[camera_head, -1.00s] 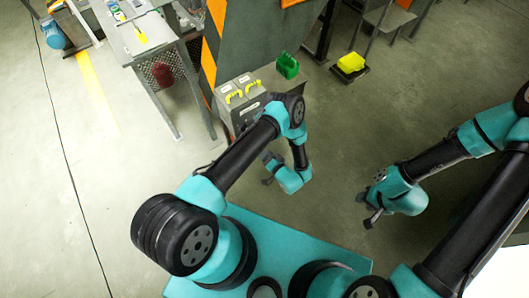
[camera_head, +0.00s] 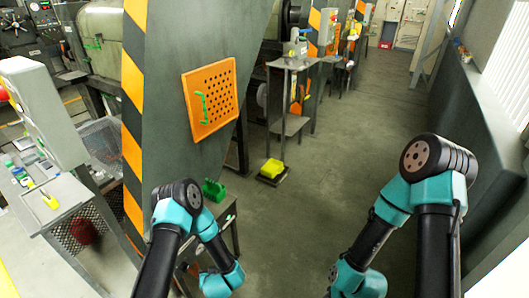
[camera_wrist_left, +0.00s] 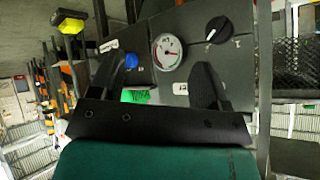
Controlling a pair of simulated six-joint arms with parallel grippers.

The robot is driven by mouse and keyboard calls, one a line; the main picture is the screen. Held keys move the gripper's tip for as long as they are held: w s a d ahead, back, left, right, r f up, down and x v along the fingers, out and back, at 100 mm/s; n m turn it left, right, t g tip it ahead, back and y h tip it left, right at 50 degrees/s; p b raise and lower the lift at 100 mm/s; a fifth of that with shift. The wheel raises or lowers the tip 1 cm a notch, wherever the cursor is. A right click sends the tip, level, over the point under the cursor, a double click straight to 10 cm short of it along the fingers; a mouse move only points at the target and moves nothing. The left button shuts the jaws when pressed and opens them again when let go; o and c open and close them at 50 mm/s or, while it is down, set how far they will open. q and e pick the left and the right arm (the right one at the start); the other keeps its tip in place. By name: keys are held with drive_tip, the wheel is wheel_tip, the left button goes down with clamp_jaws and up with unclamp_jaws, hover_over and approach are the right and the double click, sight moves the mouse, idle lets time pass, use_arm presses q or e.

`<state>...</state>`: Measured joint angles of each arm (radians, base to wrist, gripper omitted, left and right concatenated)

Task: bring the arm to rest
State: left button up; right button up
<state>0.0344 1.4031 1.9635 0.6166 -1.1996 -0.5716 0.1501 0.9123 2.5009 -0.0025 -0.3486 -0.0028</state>
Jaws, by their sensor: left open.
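My left arm (camera_head: 180,222) comes in at the lower left of the head view, bent at the elbow beside the big grey machine. Its gripper is mostly hidden there behind the arm links. In the left wrist view my left gripper (camera_wrist_left: 157,78) has its two dark fingers spread apart with nothing between them. A grey panel with a round gauge (camera_wrist_left: 167,52) is seen beyond the fingers. My right arm (camera_head: 430,175) is bent at the right of the head view; its gripper is not visible at the bottom edge.
The grey machine has an orange perforated panel (camera_head: 208,97). A table (camera_head: 45,208) is at the left. The floor between my arms is clear.

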use_arm(q)
drive_tip(key=s+r+g+h, duration=0.7)
drive_tip(key=s+r, duration=0.6)
drive_tip(key=s, duration=0.3)
drive_tip(key=shift+s+d+r+h, duration=0.15)
drive_tip(key=shift+r+h, duration=0.1)
drive_tip(key=shift+h, duration=0.35)
